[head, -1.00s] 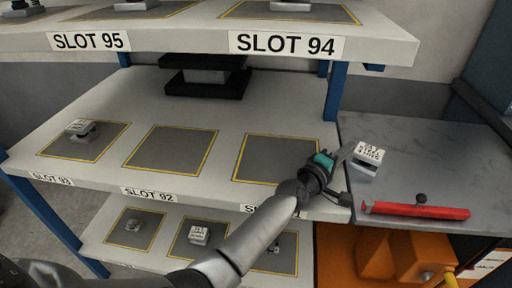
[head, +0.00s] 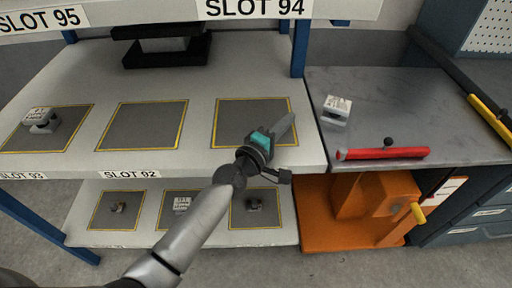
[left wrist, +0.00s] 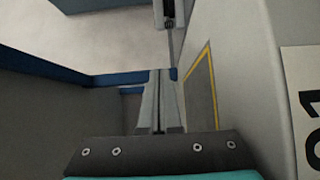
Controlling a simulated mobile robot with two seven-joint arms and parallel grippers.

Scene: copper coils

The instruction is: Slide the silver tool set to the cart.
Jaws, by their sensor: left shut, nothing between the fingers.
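A small silver-grey block with a white printed label (head: 337,110) sits on the grey cart top (head: 390,105), near its left edge beside the shelf. I take it for the silver tool set, but its print is too small to read for certain. My left gripper (head: 290,120) is shut and empty, above the right-hand outlined slot of the middle shelf (head: 180,90). It is left of the block and apart from it. In the left wrist view its fingers (left wrist: 159,74) are together with nothing between them. My right gripper is not in view.
A red bar with a black knob (head: 385,153) lies along the cart's front. A similar labelled block (head: 41,120) sits in the left slot, and several small items are on the lower shelf. A blue post (head: 301,50) stands at the shelf's right corner. An orange structure (head: 365,205) is below.

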